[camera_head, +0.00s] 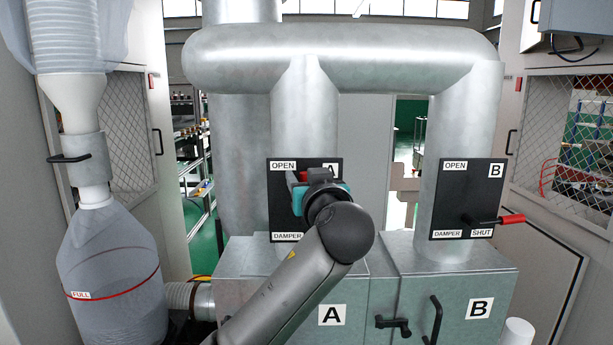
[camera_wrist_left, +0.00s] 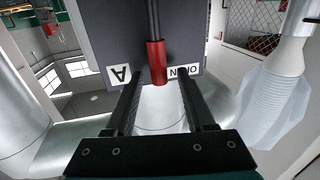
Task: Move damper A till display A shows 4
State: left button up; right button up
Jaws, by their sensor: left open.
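Damper A is a black plate (camera_head: 280,215) on the left vertical duct, labelled OPEN and A along its top. Its lever has a red grip (camera_wrist_left: 156,62), which points toward the edge between the A and OPEN labels in the wrist view. A little red (camera_head: 303,176) shows in the head view. My left gripper (camera_head: 306,184) is in front of the plate and hides much of it. In the wrist view its two fingers (camera_wrist_left: 159,76) are open, with the end of the red grip between their tips; contact cannot be told. No display A reading is visible. My right gripper is not in view.
Damper B's black plate (camera_head: 460,190) stands to the right, its red-ended lever (camera_head: 511,219) pointing right. Metal cabinets A (camera_head: 350,285) and B (camera_head: 480,280) are below. A clear collection bag (camera_head: 110,260) hangs at left. Ducts (camera_head: 340,45) run across above.

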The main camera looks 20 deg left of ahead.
pick_arm(q)
grip_shut()
dwell(0.4)
dwell(1.0)
